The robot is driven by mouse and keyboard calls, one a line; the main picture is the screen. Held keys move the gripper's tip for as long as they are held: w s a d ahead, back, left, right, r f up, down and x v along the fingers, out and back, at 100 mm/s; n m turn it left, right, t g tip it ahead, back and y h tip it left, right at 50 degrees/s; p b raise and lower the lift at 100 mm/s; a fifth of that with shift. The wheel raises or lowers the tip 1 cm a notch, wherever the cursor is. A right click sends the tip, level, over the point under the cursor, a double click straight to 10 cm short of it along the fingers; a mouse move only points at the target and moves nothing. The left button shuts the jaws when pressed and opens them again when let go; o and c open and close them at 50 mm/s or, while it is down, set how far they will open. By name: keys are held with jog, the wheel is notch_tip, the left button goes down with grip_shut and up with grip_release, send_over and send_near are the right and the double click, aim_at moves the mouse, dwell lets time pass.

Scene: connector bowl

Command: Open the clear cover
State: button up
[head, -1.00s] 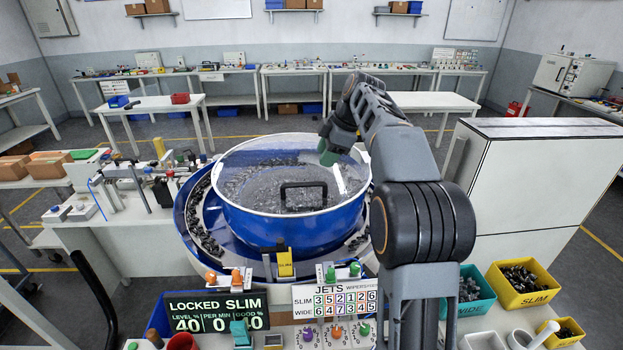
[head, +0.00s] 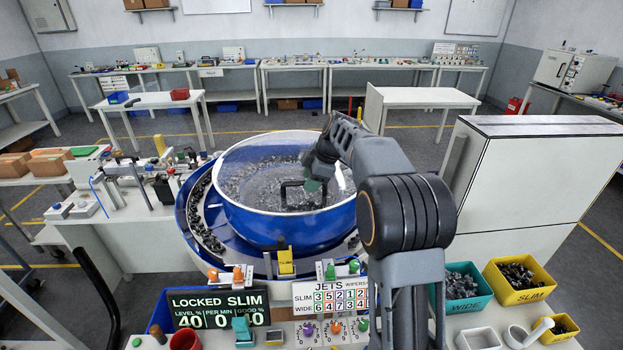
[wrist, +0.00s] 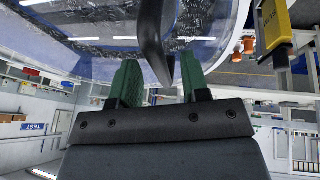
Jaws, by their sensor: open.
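The clear cover (head: 262,178) lies over the blue bowl (head: 280,222), with a pile of small grey parts visible through it. Its black handle (head: 290,186) stands at the near part of the cover, and its right end is hidden by my gripper. My gripper (head: 312,184), with green fingers, is at the right end of the handle. In the wrist view my gripper (wrist: 158,85) is open, and the dark handle (wrist: 152,40) runs into the space between its two fingers. I cannot tell whether either finger touches the handle.
A yellow-tagged latch (head: 285,260) stands at the bowl's front, and it also shows in the wrist view (wrist: 273,25). Orange and green knobs and a LOCKED SLIM display (head: 218,308) are in front. Teal and yellow bins (head: 520,279) stand at right. A white cabinet (head: 540,175) is behind them.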

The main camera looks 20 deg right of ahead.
jog(key=shift+c, duration=0.2)
grip_shut()
dwell(0.3)
